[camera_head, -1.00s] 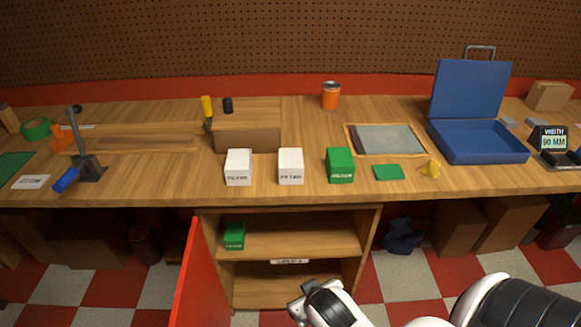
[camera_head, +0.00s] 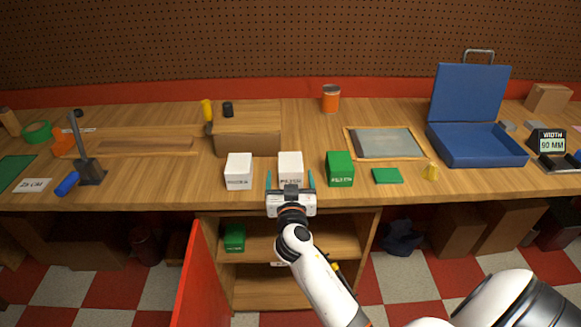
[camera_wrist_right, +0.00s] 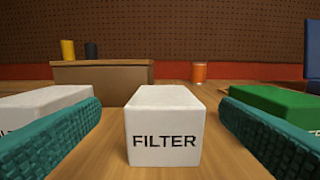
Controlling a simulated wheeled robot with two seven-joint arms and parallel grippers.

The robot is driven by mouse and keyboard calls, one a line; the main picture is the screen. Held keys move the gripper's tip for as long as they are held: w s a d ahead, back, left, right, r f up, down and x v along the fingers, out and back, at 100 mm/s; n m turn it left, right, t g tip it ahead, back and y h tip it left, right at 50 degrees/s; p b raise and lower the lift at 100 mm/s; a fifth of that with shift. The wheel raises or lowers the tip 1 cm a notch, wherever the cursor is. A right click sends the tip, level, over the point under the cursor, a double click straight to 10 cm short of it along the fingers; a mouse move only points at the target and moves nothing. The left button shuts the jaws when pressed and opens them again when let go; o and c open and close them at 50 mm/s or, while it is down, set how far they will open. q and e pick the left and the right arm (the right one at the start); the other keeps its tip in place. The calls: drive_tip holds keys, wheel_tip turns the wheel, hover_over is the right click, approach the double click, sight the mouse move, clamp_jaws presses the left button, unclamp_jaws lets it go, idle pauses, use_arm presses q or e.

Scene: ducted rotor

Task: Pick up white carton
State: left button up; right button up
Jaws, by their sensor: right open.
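Two white cartons stand on the workbench near its front edge. The right one of them (camera_head: 290,165) is directly in front of my right gripper (camera_head: 290,180). In the right wrist view this white carton (camera_wrist_right: 165,125) reads "FILTER" and sits centred between the two teal fingers, which are open on either side with gaps. The other white carton (camera_head: 239,171) stands to its left; it also shows in the wrist view (camera_wrist_right: 40,103), partly behind the left finger. My left gripper is not in view.
A green carton (camera_head: 340,169) stands close on the right, with a flat green piece (camera_head: 387,176) beyond it. A brown box (camera_head: 248,143) is behind the white cartons. A blue open case (camera_head: 478,145) stands farther right. Below is an open cabinet (camera_head: 335,245) with a red door (camera_head: 203,275).

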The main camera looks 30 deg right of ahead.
sight(291, 162)
drive_tip(key=shift+x, duration=0.95)
drive_tip(key=p+x, duration=0.2)
drive_tip(key=x, duration=0.3)
drive_tip(key=shift+d, duration=0.3)
drive_tip(key=shift+r, duration=0.1)
drive_tip(key=c, duration=1.2)
